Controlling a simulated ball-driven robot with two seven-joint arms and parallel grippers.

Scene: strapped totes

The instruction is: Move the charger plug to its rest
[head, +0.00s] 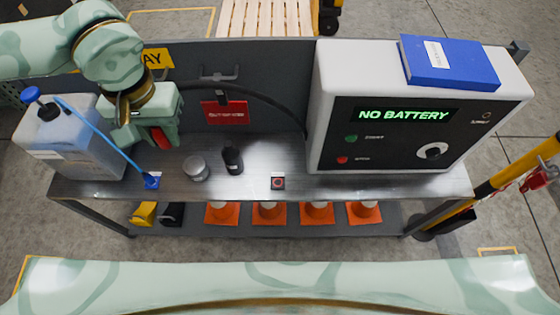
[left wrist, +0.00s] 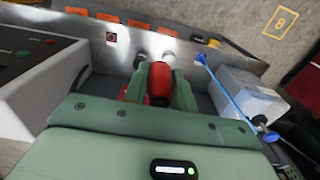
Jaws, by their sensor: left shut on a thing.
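My left gripper (head: 150,130) is at the left of the workbench (head: 330,187), above its top. It is shut on a red plug (head: 161,138), which I take for the charger plug. In the left wrist view the red plug (left wrist: 160,84) sits between the two green fingers. A black cable (head: 268,96) arcs from the charger (head: 330,95) toward the gripper; its end at the plug is hidden. The charger's display reads "NO BATTERY". A hook-like bracket (head: 216,77) on the back panel may be the rest; I cannot tell. My right gripper is not in view.
A clear jug (head: 68,140) with a blue tube (head: 100,135) stands close to the gripper. A grey jar (head: 195,168) and a dark bottle (head: 233,160) stand right of it. A red sign (head: 225,113) hangs on the panel.

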